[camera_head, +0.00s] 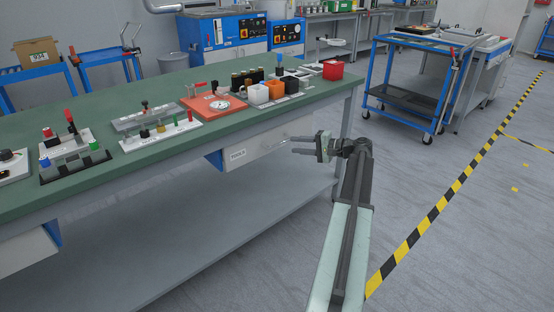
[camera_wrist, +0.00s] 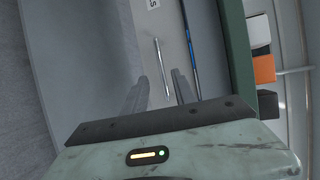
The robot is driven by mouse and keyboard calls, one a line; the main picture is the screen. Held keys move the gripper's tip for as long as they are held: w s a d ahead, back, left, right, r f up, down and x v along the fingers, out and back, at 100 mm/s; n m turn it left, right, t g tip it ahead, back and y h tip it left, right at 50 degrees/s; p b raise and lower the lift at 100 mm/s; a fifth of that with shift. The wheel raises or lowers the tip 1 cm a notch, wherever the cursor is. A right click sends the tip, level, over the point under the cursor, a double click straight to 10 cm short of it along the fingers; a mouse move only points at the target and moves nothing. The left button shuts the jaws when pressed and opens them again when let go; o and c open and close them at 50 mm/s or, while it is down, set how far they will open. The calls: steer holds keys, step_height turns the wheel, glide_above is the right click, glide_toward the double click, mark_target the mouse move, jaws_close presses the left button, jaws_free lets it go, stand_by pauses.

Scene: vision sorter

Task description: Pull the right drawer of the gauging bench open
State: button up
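The right drawer (camera_head: 262,150) is a pale grey box with a blue side and a printed label, hung under the green-topped gauging bench (camera_head: 150,172). It looks closed or nearly so; I cannot tell exactly. The wrist view shows the drawer front (camera_wrist: 172,25) with a thin silver bar handle (camera_wrist: 162,68). My gripper (camera_head: 292,145) is beside the drawer front, its fingers pointing left towards it. In the wrist view my gripper (camera_wrist: 157,88) has its two fingers apart, with the handle ahead and roughly between them, not clasped. The handle is hard to make out in the head view.
Another drawer (camera_head: 27,252) hangs under the bench at lower left. A grey lower shelf (camera_head: 200,225) runs beneath. Fixtures, a red tray (camera_head: 212,106) and small coloured boxes stand on the bench top. A blue cart (camera_head: 405,95) stands at right; the floor between is clear.

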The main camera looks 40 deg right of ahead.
mark_target(281, 143)
steer(key=x, duration=0.5)
steer(key=b+x, duration=0.1)
steer(key=x, duration=0.1)
steer(key=shift+w+d, duration=0.2)
steer(key=shift+w, duration=0.1)
jaws_close()
stand_by(1.2)
